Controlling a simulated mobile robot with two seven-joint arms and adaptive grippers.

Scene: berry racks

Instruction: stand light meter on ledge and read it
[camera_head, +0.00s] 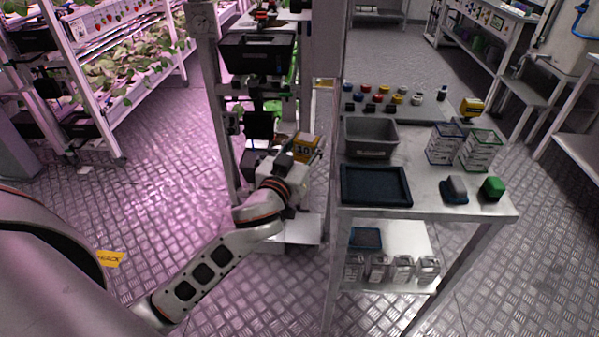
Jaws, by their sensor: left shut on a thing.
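A yellow meter with a dark-digit display (307,143) is held upright at the rack post, left of the bench. I take it for the light meter. My left gripper (303,160) is shut on it from below and hides its lower part. I cannot tell whether the meter touches any ledge, and its digits are too small to read surely. A pale low shelf (303,230) shows below the gripper. My right gripper is not in view.
Planted racks (125,70) stand at left. The floor between is open.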

